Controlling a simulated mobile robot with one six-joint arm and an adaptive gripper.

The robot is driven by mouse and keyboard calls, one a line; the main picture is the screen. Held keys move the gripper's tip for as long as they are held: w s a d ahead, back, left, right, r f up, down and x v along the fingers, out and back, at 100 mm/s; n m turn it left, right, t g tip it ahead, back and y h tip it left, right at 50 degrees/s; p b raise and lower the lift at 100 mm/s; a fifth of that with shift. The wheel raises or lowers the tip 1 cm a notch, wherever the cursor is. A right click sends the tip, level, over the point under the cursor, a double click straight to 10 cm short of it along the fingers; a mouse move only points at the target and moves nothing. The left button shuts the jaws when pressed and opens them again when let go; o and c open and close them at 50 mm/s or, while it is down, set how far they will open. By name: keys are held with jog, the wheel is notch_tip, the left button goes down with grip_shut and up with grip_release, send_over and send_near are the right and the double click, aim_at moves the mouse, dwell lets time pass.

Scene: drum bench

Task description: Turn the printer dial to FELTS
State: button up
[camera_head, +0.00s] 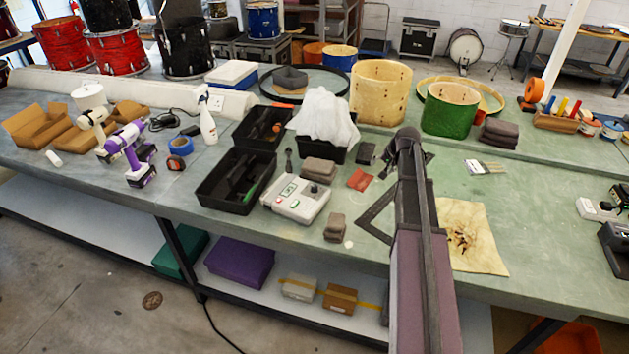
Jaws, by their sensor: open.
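The printer (311,206) is a pale grey box near the bench's front edge, left of my arm. A small screen and green and red marks show on its top. Its dial and lettering are too small to make out, so I cannot tell the dial's setting. My gripper (408,153) is at the far end of my raised arm, right of the printer and beyond it in the picture. It is small and partly hidden by my arm. It is open, apart from the printer, with nothing visible in it.
Black trays (211,194) stand left of the printer. Folded grey cloths lie behind it (319,168) and at its right (335,228). A red cloth (360,180) and a dark triangular frame (374,219) are between printer and arm. Drum shells (381,92) stand behind.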

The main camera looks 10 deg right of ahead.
aim_at(314, 186)
jog(key=w+a+r+g+p, duration=0.2)
jog(key=w+a+p, duration=0.1)
jog(key=a, duration=0.8)
jog(key=w+a+r+n+g+h+p, duration=0.1)
jog(key=w+a+r+g+p, duration=0.2)
jog(key=a, duration=0.8)
jog(key=shift+w+f, duration=0.1)
jog(key=shift+f, duration=0.1)
notch_tip(314, 186, down, 14)
jog(key=b, duration=1.3)
jog(key=shift+a+r, duration=0.1)
jog(key=shift+r, duration=0.1)
jog(key=shift+c, duration=0.2)
grip_shut()
